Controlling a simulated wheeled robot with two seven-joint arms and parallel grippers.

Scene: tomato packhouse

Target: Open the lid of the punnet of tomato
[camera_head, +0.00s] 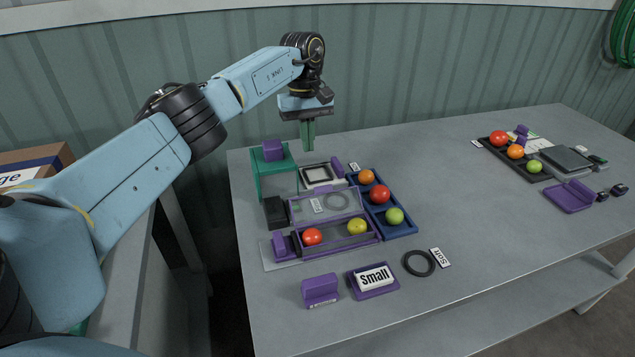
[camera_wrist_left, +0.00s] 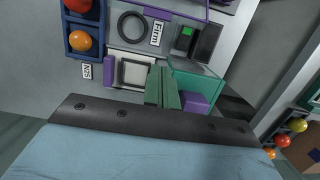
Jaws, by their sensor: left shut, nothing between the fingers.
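The punnet (camera_head: 340,248) is a purple-framed clear box on the table, with a red tomato (camera_head: 312,236) and a yellow tomato (camera_head: 357,227) inside. Its clear, purple-edged lid (camera_head: 327,215) stands raised along the far side, leaving the top uncovered. Its exact angle is hard to tell. A purple bar, apparently the lid's edge, shows at the top of the left wrist view (camera_wrist_left: 172,10). My left gripper (camera_head: 308,143) is shut and empty, beyond the punnet and apart from it. Its green fingers show in the left wrist view (camera_wrist_left: 162,92). My right gripper is out of view.
A green stand (camera_head: 276,178) with a purple block is left of the fingers, beside a square-framed device (camera_head: 317,175). A blue tray (camera_head: 404,231) of tomatoes lies right of the punnet. A Small card (camera_head: 374,277) and black ring (camera_head: 419,263) lie in front. The table's middle is clear.

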